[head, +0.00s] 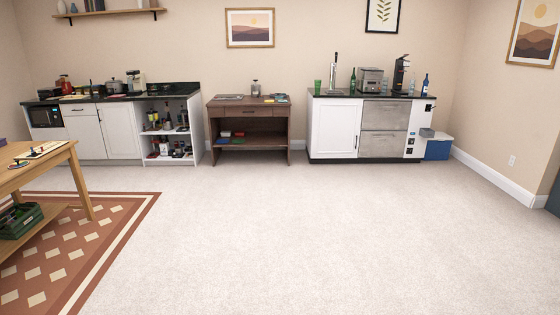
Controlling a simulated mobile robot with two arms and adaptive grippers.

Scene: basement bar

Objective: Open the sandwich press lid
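No sandwich press can be picked out with certainty at this distance. A silver boxy appliance (370,80) stands on the dark top of the right bar cabinet (333,128), far across the room. Several small appliances stand on the left counter (176,89), among them a low silver one (113,87) and a taller silver-and-black one (135,81). They are too small to tell which has a press lid or how it stands. Neither of my grippers is in view.
A wooden table (28,164) stands at the near left, with a green crate (33,218) on its lower shelf. A brown desk (248,123) stands between the counters. A blue-and-white cooler (438,149) sits right of the bar cabinet. The carpet (300,230) ahead is clear.

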